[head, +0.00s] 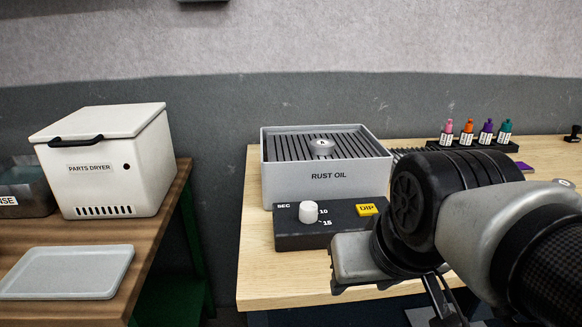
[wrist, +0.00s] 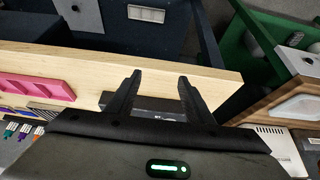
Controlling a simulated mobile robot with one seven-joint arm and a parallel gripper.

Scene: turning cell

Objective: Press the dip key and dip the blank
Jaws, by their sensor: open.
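The yellow DIP key (head: 367,209) sits on the right of a dark control box (head: 300,232), which also has a white SEC knob (head: 308,211). The box stands in front of the grey RUST OIL bath (head: 325,180), whose dark slatted top carries a small pale round piece (head: 322,142). I cannot tell whether that piece is the blank; no blank shows clearly. My gripper (wrist: 158,84) is open and empty in the wrist view, above the bench's front edge. In the head view my arm covers the bench right of the control box, and the fingers are mostly hidden or cut off.
A white PARTS DRYER (head: 100,165) and a grey tray (head: 68,271) stand on the separate left bench, across a gap. Several coloured bottles (head: 475,134) stand in a rack at the back right. A pink tray (wrist: 35,78) lies at the left in the wrist view.

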